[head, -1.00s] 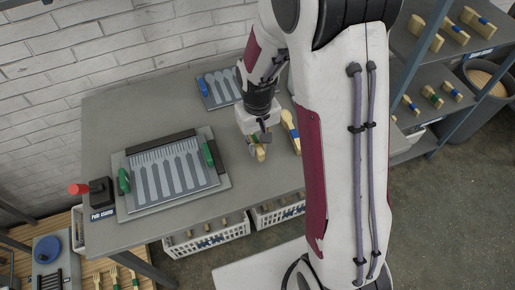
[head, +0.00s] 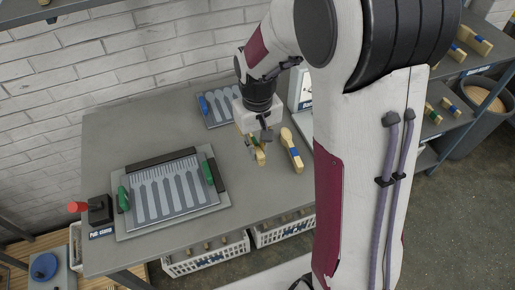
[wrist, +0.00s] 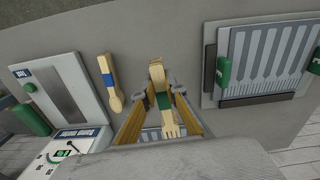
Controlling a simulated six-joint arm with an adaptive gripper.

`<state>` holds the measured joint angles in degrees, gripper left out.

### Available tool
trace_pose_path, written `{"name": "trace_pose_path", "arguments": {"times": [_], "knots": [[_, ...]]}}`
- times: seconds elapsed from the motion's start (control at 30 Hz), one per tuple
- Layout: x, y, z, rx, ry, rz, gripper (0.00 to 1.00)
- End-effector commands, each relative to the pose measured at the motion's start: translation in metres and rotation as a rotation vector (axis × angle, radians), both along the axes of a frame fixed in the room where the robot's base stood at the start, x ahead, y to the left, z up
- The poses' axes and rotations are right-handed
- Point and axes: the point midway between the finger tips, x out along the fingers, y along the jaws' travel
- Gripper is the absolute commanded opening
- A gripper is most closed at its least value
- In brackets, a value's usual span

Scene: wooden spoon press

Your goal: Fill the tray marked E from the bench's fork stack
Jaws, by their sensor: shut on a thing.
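My gripper (wrist: 157,93) is shut on a stack of wooden forks (wrist: 163,100) with a green band. In the wrist view its tines point toward the bottom of the picture. In the head view the fork stack (head: 258,155) hangs under my gripper (head: 258,141), close over the bench (head: 130,135); I cannot tell the exact gap. No tray marked E can be made out.
A stack of wooden spoons (head: 291,150) with a blue band lies just right of the gripper. A slotted plate (head: 172,190) with green handles lies at left, a blue-handled one (head: 220,105) behind. A red-topped stamp (head: 98,209) stands at the bench's left end. White baskets (head: 208,260) sit below.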

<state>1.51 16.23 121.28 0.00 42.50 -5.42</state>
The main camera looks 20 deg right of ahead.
Motion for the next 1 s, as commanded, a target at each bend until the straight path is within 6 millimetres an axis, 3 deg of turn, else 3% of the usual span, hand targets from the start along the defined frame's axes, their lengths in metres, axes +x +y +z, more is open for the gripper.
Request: {"name": "trace_pose_path", "arguments": {"times": [0.53,0.77,1.0], "knots": [[0.0,0.011,-0.001,0.0,0.002,0.027,0.0],[-0.001,0.042,-0.004,-0.001,0.009,0.103,0.0],[-0.004,0.087,-0.009,-0.001,0.015,0.186,0.0]]}}
